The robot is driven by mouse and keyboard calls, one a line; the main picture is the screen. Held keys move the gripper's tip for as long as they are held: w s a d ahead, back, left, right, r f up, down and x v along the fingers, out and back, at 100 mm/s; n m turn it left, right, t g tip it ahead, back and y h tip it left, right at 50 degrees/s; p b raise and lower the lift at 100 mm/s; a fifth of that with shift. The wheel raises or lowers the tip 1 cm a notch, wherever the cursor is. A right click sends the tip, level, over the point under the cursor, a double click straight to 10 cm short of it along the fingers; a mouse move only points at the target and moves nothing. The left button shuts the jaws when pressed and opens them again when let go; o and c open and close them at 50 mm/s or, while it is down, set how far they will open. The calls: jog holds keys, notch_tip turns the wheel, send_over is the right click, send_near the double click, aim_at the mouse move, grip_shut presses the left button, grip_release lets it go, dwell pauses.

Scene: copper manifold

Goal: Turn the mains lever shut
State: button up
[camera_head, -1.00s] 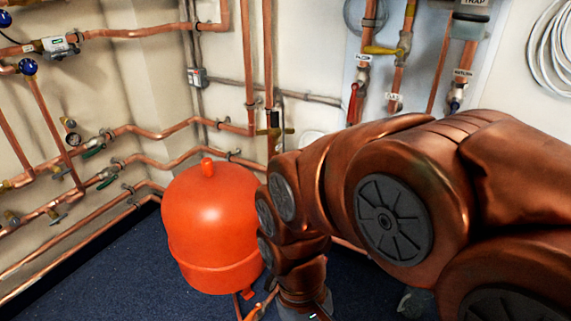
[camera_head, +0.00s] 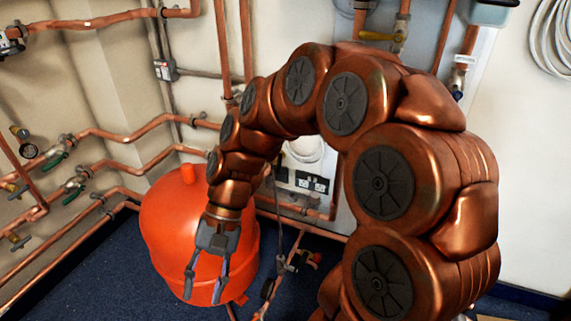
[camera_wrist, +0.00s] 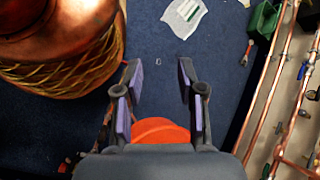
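I cannot tell which valve lever is the mains lever. In the head view, a yellow lever (camera_head: 376,36) sits on a vertical copper pipe at the top, partly behind my arm. Two green-handled valves (camera_head: 56,161) sit on the left wall pipes. My gripper (camera_head: 205,284) points down in front of the orange-red vessel, away from these levers. In the wrist view my gripper (camera_wrist: 159,82) is open, with nothing between its fingers.
The orange-red vessel (camera_head: 165,220) stands on the blue floor close behind my gripper. Copper pipes line both walls. The wrist view shows a copper cylinder with yellow netting (camera_wrist: 75,70), a paper sheet (camera_wrist: 185,15) and a green box (camera_wrist: 263,20) on the floor.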

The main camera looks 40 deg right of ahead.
jog(key=w+d+r+m+t+y, duration=0.1)
jog(key=w+d+m+t+y, duration=0.3)
jog(key=w, duration=0.6)
jog(key=w+d+r+m+t+y, duration=0.15)
jog(key=w+d+m+y, duration=0.35)
jog(key=w, duration=0.6)
jog(key=m+t+h, duration=0.7)
jog(key=m+t, duration=0.7)
jog(key=m, duration=0.5)
send_near(279, 163)
jog(key=b+x, duration=0.2)
jog(key=x, duration=0.6)
jog(key=shift+w+d, duration=0.15)
jog(key=shift+d, duration=0.15)
jog(key=shift+f, duration=0.1)
jog(key=shift+c, duration=0.3)
grip_shut()
